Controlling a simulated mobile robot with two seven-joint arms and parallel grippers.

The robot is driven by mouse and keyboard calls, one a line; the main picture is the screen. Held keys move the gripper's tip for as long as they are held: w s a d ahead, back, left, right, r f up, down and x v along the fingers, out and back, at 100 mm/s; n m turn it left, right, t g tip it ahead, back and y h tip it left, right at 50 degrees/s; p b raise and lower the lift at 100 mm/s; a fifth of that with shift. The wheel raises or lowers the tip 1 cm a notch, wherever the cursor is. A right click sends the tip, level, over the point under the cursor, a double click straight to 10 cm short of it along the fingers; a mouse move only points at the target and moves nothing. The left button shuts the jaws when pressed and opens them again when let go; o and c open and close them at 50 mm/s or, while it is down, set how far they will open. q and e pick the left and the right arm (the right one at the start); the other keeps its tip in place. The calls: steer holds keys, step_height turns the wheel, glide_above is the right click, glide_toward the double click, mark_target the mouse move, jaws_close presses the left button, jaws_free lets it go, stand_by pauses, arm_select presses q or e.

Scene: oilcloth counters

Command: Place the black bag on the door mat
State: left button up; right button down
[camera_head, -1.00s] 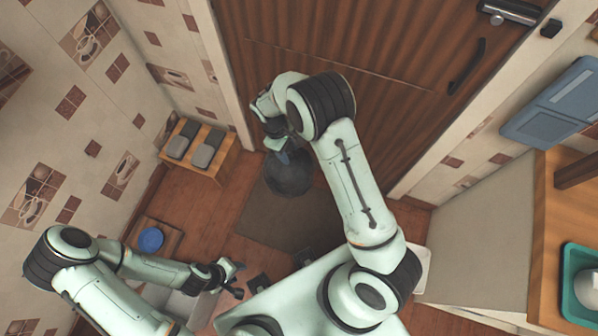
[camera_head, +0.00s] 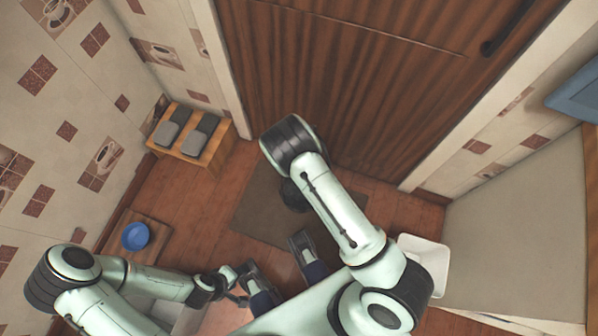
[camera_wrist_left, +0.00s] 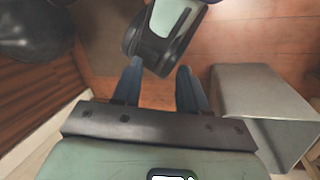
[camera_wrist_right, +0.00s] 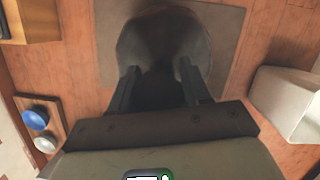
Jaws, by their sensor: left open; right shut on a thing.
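The door mat (camera_head: 258,212) is a dark grey-brown rectangle on the wooden floor before the door. The black bag (camera_head: 293,196) shows over the mat, mostly hidden behind my right arm. In the right wrist view the bag (camera_wrist_right: 165,40) sits between the fingers of my right gripper (camera_wrist_right: 158,82), which is shut on it, with the mat (camera_wrist_right: 229,40) around and below. I cannot tell whether the bag touches the mat. My left gripper (camera_wrist_left: 158,88) is open and empty, low at the near left of the mat. The bag (camera_wrist_left: 32,28) shows at upper left in the left wrist view.
A wooden bench (camera_head: 207,157) with grey pads stands left of the mat by the tiled wall. A blue bowl (camera_head: 135,236) rests on a wooden tray. A white bin (camera_head: 425,262) stands to the right. The brown door (camera_head: 370,80) is behind the mat.

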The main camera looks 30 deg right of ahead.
steer(key=shift+f+n+b, duration=0.3)
steer(key=shift+f+n, duration=0.3)
steer(key=shift+f, duration=0.25)
step_height(320, 180, down, 16)
steer(key=b, duration=0.5)
steer(key=shift+f, duration=0.25)
step_height(320, 180, down, 3)
steer(key=shift+f+b, duration=0.1)
steer(key=shift+b, duration=0.55)
arm_select(q)
steer(key=w+a+f+t, duration=0.1)
steer(key=w+a+f, duration=0.1)
steer(key=w+f, duration=0.1)
steer(key=w+a+f+y, duration=0.1)
steer(key=w+a+f, duration=0.1)
steer(key=f, duration=0.4)
steer(key=shift+w+a+n+t, duration=0.3)
steer(key=shift+w+t, duration=0.1)
steer(key=shift+w, duration=0.15)
arm_select(e)
steer(key=shift+f, duration=0.1)
arm_select(q)
steer(key=shift+s+f, duration=0.15)
arm_select(e)
steer(key=c, duration=0.5)
jaws_free()
